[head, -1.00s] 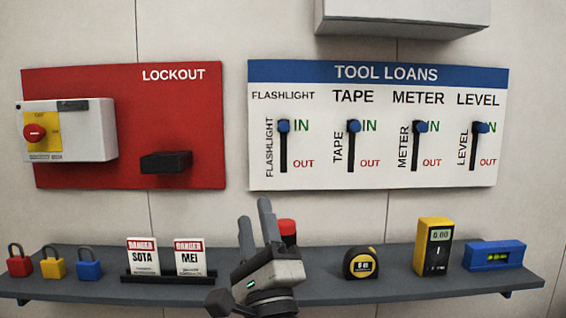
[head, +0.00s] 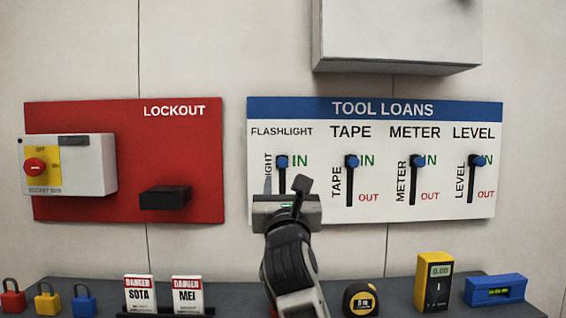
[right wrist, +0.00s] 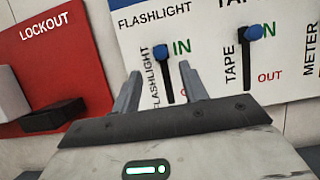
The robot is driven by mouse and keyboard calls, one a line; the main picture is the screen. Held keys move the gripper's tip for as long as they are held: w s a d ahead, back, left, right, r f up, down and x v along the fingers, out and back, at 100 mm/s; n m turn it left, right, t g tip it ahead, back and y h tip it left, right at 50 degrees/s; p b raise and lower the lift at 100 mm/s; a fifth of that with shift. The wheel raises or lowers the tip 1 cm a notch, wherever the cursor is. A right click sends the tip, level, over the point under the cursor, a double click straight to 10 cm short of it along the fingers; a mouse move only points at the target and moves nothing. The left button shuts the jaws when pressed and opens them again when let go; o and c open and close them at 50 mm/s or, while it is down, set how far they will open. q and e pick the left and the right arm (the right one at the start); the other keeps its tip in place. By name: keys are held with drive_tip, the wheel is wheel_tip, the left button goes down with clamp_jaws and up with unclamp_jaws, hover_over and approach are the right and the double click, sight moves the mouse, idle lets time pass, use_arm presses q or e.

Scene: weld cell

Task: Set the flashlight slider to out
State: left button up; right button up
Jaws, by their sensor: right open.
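The flashlight slider (head: 282,161) is a blue knob at the top of its dark vertical slot, beside the green IN label. It also shows in the right wrist view (right wrist: 161,51). My right gripper (head: 284,184) is in front of the tool loans board, just below that knob. In the right wrist view its two fingers (right wrist: 159,74) are apart, one on each side of the slot's lower part, with nothing between them but the slot behind. The flashlight's OUT label is hidden behind the gripper. My left gripper is not in view.
The tape, meter and level sliders (head: 417,160) are also up at IN. A red lockout board (head: 120,120) with a switch box (head: 90,165) is on the left. A shelf below holds padlocks, tags, a tape measure (head: 360,298), a meter and a level. A grey box (head: 395,40) hangs above.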

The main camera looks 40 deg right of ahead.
sight(283, 163)
drive_tip(key=p+x, duration=0.1)
drive_tip(key=x, duration=0.5)
drive_tip(key=shift+w+d+r, duration=0.1)
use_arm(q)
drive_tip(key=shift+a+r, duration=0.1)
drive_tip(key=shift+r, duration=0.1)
use_arm(e)
drive_tip(key=shift+w+d+r, duration=0.15)
drive_tip(key=shift+w+d, duration=0.2)
drive_tip(key=shift+w, duration=0.1)
